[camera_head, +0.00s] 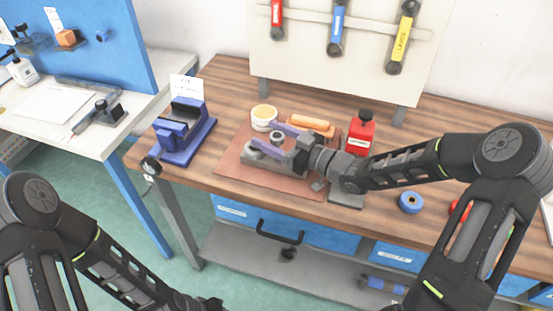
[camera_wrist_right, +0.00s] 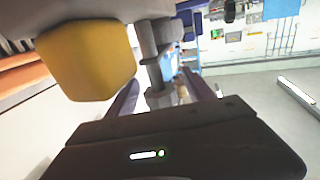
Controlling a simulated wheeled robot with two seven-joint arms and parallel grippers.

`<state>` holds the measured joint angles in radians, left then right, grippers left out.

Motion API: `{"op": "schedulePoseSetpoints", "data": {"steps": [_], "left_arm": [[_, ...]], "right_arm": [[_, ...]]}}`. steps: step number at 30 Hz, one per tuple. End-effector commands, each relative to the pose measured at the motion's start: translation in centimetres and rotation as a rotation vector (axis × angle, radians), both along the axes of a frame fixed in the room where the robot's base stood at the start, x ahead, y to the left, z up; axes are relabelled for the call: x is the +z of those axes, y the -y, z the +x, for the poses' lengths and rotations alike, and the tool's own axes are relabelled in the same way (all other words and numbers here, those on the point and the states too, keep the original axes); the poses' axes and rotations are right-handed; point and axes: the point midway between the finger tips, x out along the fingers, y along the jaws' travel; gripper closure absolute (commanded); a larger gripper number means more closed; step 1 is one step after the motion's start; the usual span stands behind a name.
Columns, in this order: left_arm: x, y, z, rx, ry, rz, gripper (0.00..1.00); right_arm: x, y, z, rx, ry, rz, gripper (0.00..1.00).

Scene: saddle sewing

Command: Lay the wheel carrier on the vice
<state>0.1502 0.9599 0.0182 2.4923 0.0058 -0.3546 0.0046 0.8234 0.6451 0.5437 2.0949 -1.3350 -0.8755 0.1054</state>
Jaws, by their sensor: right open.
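The blue vice (camera_head: 193,143) stands at the left end of the wooden bench. A grey metal part with a round ring (camera_head: 277,138), which looks like the wheel carrier, is on the reddish mat (camera_head: 234,172) right of the vice. My right gripper (camera_head: 266,136) is over the mat, its purple fingers apart on either side of this part. In the right wrist view a grey stepped post (camera_wrist_right: 156,60) stands between the two fingers; whether they touch it is unclear. My left gripper (camera_head: 206,303) is at the bottom edge, dark and partly cut off, away from the bench.
A round tub (camera_head: 263,117), an orange-handled tool (camera_head: 310,125) and a red bottle (camera_head: 360,133) stand around the mat. A blue tape roll (camera_head: 410,202) lies to the right. A tool board (camera_head: 345,60) rises behind. A small card (camera_head: 187,88) stands behind the vice.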

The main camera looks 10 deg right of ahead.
Motion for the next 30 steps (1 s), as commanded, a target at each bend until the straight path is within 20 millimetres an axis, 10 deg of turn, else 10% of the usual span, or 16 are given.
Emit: {"op": "schedulePoseSetpoints", "data": {"steps": [21, 30], "left_arm": [[0.16, -0.01, -0.05, 0.001, -0.001, 0.001, 0.64], [0.16, -0.01, -0.05, 0.001, -0.001, 0.001, 0.64]], "right_arm": [[-0.06, -0.61, 0.63, 0.000, -0.001, -0.001, 0.40], [-0.06, -0.61, 0.63, 0.000, -0.001, -0.001, 0.65]]}}
